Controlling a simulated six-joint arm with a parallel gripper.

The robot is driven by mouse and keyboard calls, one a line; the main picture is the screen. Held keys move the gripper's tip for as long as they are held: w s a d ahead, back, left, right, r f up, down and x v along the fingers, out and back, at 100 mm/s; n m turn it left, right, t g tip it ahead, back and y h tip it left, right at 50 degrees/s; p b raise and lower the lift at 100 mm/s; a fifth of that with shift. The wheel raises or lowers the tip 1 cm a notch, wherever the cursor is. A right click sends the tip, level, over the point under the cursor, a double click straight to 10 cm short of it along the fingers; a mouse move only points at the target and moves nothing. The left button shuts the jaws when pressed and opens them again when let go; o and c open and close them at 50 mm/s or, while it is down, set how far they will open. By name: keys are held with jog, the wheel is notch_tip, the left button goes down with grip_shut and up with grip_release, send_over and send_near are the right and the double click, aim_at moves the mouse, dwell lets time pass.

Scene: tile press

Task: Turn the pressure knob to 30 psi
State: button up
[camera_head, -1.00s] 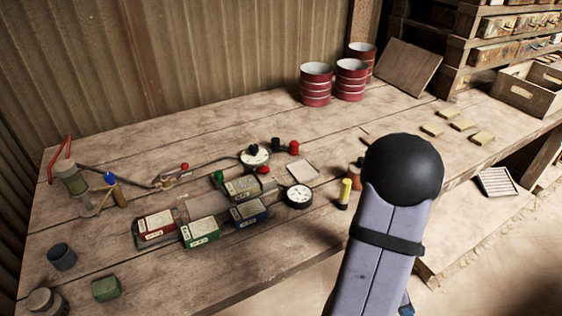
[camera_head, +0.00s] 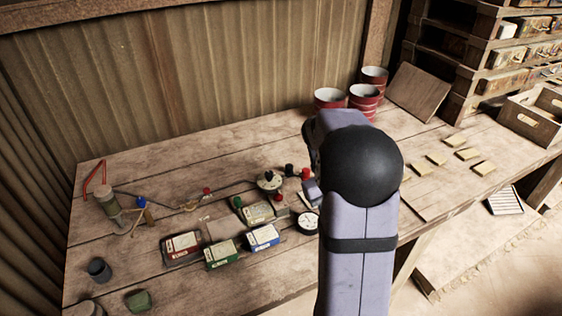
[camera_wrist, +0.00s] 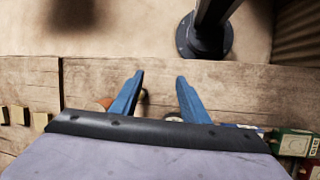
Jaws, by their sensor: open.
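In the head view, a round white dial with a black knob on it (camera_head: 269,181) sits on the workbench, joined to a hose. I cannot read its setting at this size. A round white-faced gauge (camera_head: 307,222) lies nearer the front, its right part hidden by my arm. My gripper (camera_wrist: 162,84) shows in the wrist view as two blue fingers, spread apart with nothing between them. A small pale round edge shows low between the fingers, mostly hidden, and I cannot tell what it is. The dial with the knob is not clearly visible in the wrist view.
Red, green and blue labelled boxes (camera_head: 220,254) stand left of the gauge. A red knob (camera_head: 305,173) and a black one stand close to the dial. Red cans (camera_head: 331,98) are at the back. Yellowish tiles (camera_head: 467,154) lie at right.

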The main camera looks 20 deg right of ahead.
aim_at(269, 173)
jog(key=w+t, duration=0.1)
jog(key=w, duration=0.3)
jog(key=w+a+n+t+y+p, duration=0.1)
jog(key=w, duration=0.3)
jog(key=w+a+n+t+p, duration=0.1)
jog(key=w, duration=0.3)
jog(key=shift+w+a+f+y, duration=0.15)
jog(key=shift+a+y, duration=0.1)
jog(key=shift+y, duration=0.15)
jog(key=w+a+r+n+t+y+p, duration=0.1)
jog(key=w+t, duration=0.2)
jog(key=w, duration=0.5)
jog(key=w+a+r+n+t+p, duration=0.1)
jog(key=w+a+t, duration=0.1)
jog(key=w, duration=0.6)
jog(key=shift+p+x, duration=1.6)
jog(key=shift+x, duration=2.05)
jog(key=shift+w+d, duration=0.1)
jog(key=shift+d, duration=0.05)
grip_shut()
